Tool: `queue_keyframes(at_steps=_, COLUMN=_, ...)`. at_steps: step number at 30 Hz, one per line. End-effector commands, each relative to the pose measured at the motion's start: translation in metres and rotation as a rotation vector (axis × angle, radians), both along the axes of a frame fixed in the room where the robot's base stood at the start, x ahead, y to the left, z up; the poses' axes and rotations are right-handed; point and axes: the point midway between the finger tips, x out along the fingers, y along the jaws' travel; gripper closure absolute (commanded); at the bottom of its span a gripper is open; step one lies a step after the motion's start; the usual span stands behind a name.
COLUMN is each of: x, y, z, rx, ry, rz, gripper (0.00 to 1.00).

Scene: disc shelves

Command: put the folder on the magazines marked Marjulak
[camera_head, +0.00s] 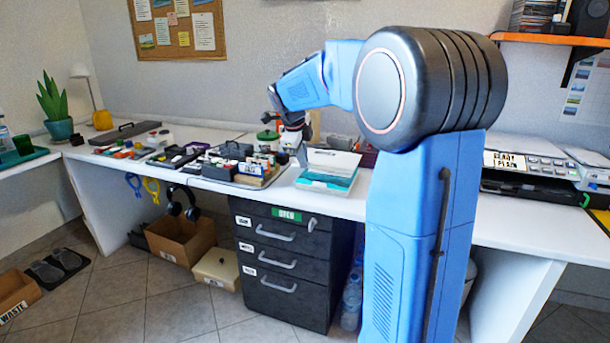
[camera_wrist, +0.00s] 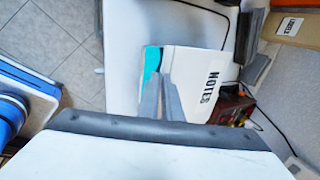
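I cannot pick out the folder or any label reading Marjulak with certainty. A teal and white item (camera_head: 328,181) lies at the desk's front edge, with a raised white panel at its back. In the wrist view a white panel marked NOTES (camera_wrist: 200,72) with a teal edge (camera_wrist: 152,60) lies just past my fingers. My gripper (camera_wrist: 159,78) points at that edge, its two grey fingers close together with a narrow gap. Whether they touch or hold anything cannot be told. In the head view my gripper (camera_head: 301,155) is low over the desk, left of the teal item.
A dark tray of small items (camera_head: 240,178) stands left of my gripper. Black drawers (camera_head: 290,262) marked OPEN are below. A printer (camera_head: 540,165) stands right, beyond my arm. In the wrist view a brown box (camera_wrist: 292,27) and cables lie beyond the white panel.

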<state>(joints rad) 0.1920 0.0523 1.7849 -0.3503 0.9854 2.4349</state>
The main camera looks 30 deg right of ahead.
Motion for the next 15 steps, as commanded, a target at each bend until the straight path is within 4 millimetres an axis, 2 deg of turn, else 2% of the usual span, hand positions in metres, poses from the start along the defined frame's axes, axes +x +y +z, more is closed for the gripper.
queue_keyframes(at_steps=3, x=0.000, y=0.000, z=-0.014, rx=0.001, ry=0.001, rz=0.001, gripper=1.00)
queue_keyframes(at_steps=10, x=0.000, y=0.000, z=-0.029, rx=0.001, ry=0.001, rz=0.000, gripper=1.00)
queue_keyframes(at_steps=15, x=0.000, y=0.000, z=-0.051, rx=0.000, ry=0.002, rz=0.000, gripper=1.00)
